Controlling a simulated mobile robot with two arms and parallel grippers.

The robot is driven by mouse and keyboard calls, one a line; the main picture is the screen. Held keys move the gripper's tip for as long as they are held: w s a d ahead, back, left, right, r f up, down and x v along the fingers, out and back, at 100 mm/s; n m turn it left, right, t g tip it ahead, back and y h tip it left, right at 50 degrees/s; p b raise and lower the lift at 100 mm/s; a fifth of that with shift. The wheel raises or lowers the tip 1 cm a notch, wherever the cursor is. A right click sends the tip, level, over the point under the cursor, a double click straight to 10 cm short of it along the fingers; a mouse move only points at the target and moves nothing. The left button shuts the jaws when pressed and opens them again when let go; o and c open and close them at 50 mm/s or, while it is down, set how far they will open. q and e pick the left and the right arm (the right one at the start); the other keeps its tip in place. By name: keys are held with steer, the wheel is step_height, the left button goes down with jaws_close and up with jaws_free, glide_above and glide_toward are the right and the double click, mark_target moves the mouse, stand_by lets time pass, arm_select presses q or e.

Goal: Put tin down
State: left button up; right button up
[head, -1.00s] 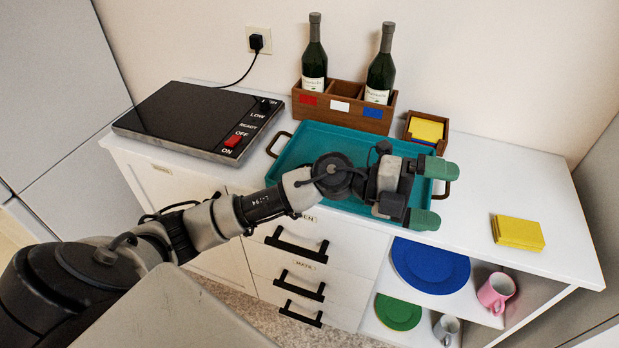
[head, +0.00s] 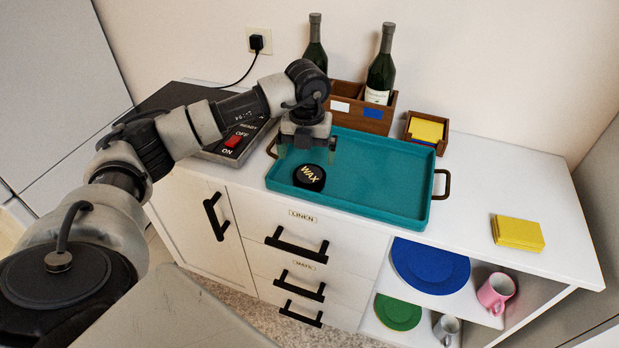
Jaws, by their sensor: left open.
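A round black tin (head: 309,177) marked "WAX" lies flat in the front left part of the teal tray (head: 385,205). The tray has brown handles and stands on the white hutch top. My left gripper (head: 307,158) is above the back of the tin, pointing down, open and apparently empty. Its fingertips are partly hard to make out against the teal tray. My right gripper is out of view.
Behind the tray stands a wooden bottle box (head: 362,118) with two dark bottles. A wooden holder (head: 425,131) with yellow napkins is to its right. More folded yellow napkins (head: 517,232) lie on the right. A hotplate (head: 226,140) is partly behind my left arm.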

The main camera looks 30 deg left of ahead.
mark_target(310, 174)
arm_select(q)
steer(key=f, duration=0.7)
steer(key=shift+d+p, duration=0.35)
steer(key=shift+p, duration=0.05)
steer(key=shift+r, duration=0.1)
steer(key=c, duration=0.9)
steer(key=shift+r, duration=0.1)
